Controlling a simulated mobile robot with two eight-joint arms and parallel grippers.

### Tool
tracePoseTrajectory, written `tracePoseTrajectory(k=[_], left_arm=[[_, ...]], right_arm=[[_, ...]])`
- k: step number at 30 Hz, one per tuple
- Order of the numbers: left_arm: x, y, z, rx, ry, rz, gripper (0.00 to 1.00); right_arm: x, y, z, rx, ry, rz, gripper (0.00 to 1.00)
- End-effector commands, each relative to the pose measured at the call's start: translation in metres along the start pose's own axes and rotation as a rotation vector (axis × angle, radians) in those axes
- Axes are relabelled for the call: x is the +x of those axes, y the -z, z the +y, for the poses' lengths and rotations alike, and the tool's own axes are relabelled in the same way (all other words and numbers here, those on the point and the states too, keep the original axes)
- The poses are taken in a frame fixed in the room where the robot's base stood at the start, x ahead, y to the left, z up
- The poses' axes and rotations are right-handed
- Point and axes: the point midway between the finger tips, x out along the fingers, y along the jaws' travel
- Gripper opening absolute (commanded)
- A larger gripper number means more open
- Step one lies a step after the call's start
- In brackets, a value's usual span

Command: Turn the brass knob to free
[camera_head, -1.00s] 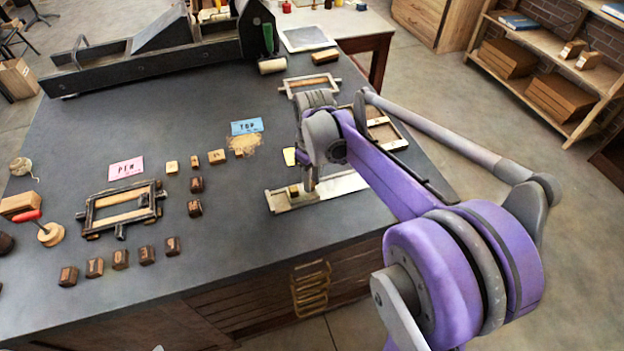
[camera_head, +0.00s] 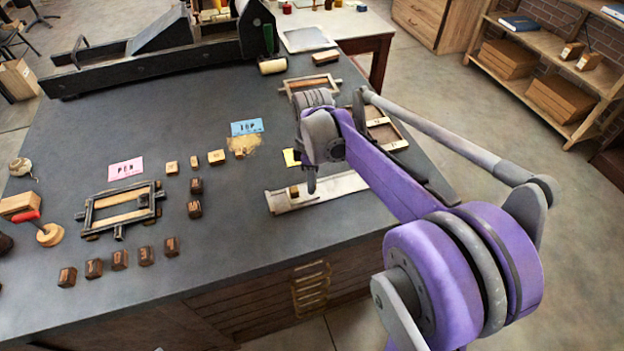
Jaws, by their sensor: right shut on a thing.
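A long pale metal tray (camera_head: 340,190), like a composing stick, lies near the right front edge of the dark bench. A small brass-coloured block (camera_head: 294,191) sits at its left part. I cannot make out the knob itself. My left gripper is not in view.
A dark wooden frame (camera_head: 120,209) lies at the left, with several small brown blocks around it. A pink card (camera_head: 126,168) and a blue card (camera_head: 247,127) lie behind. A wooden tray (camera_head: 386,133) is close behind my right arm. A large press (camera_head: 150,62) stands at the back.

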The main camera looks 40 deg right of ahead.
Motion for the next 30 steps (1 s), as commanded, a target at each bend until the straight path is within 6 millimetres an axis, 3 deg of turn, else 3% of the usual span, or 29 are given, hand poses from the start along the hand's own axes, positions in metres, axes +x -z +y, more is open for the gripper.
tracePoseTrajectory(k=[12, 13, 15, 25, 30], left_arm=[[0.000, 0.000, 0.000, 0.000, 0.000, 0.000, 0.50], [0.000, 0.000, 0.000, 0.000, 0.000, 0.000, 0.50], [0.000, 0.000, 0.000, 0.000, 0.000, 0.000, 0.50], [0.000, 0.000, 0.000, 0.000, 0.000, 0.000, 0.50], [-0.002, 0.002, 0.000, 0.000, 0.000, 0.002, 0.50]], right_arm=[[0.000, 0.000, 0.000, -0.007, -0.001, 0.000, 0.00], [0.000, 0.000, 0.000, -0.007, -0.001, 0.001, 0.31], [0.000, 0.000, 0.000, -0.006, -0.001, 0.001, 0.41], [-0.003, 0.000, 0.000, -0.006, 0.000, 0.000, 0.41], [-0.026, 0.000, 0.000, -0.005, -0.001, 0.000, 0.41]])
